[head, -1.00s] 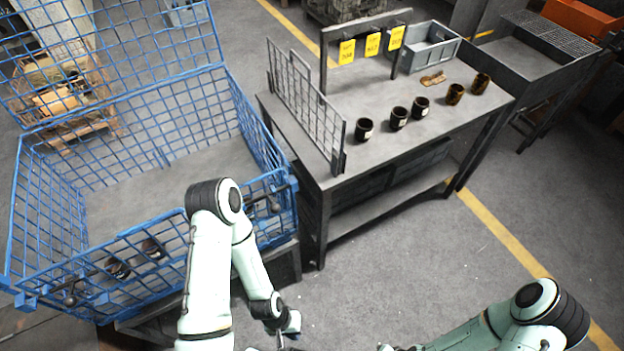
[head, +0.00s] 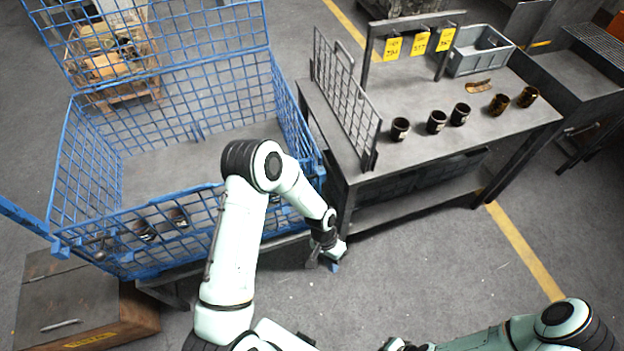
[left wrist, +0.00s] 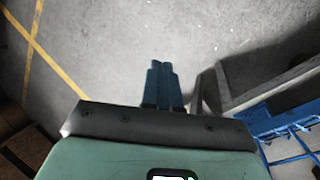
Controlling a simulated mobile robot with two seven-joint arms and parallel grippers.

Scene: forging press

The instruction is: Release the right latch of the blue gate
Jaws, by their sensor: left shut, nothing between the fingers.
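The blue gate (head: 150,238) is the front mesh side of the blue wire cage. Its left latch (head: 100,244) shows at the left end. The right end of the gate lies partly behind my left arm, and I cannot make out the right latch clearly. My left gripper (head: 325,264) is shut and empty, over the floor to the right of the gate and apart from it. In the left wrist view its two fingers (left wrist: 161,86) are together, with blue mesh (left wrist: 290,135) at the right edge. My right arm shows at the lower right; its gripper is out of view.
A grey workbench (head: 420,165) with several dark cups and a wire rack (head: 345,98) stands right of the cage. A brown cabinet (head: 75,300) stands at the lower left. The floor (head: 430,260) before the bench is clear.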

